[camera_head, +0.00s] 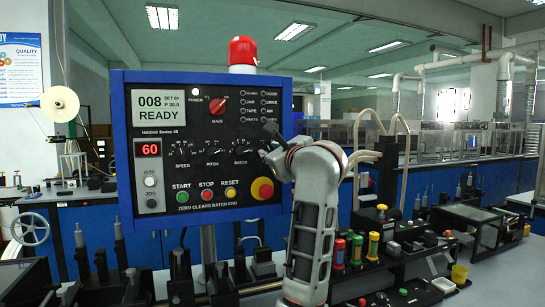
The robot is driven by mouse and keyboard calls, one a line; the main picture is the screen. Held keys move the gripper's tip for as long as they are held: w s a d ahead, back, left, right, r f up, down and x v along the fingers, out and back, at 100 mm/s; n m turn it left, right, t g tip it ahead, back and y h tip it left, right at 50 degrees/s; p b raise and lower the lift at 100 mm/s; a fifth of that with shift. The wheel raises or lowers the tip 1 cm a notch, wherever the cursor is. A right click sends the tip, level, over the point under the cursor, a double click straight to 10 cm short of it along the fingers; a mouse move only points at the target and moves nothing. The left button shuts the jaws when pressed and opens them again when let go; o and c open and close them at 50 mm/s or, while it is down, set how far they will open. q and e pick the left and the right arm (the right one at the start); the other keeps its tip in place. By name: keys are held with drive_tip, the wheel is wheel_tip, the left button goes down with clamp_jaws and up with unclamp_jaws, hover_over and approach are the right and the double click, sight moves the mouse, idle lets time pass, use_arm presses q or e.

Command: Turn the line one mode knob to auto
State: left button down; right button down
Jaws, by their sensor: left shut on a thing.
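The control panel (198,128) is a black face in a blue frame, with a display reading READY. My left gripper (271,131) is at the panel's right side, its wrist bent towards the face. It is shut on what seems to be the mode knob, right of the BATCH knob (240,151); gripper and wrist hide the knob, so its pointer and label cannot be read. The SPEED knob (182,152) and PITCH knob (212,152) are in the same row. A red MAIN switch (218,106) is above them. My right gripper is not in view.
A red emergency button (263,189) sits just below my left gripper, close to my arm. START, STOP and RESET buttons line the panel's bottom. A red beacon (242,52) tops the panel. Red, green and yellow cylinders (356,250) stand on the bench at right.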

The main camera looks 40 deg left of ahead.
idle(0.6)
use_arm(q)
drive_tip(key=c, duration=2.2)
unclamp_jaws()
drive_tip(key=shift+o, duration=0.2)
drive_tip(key=shift+d, duration=0.1)
drive_tip(key=v, duration=1.2)
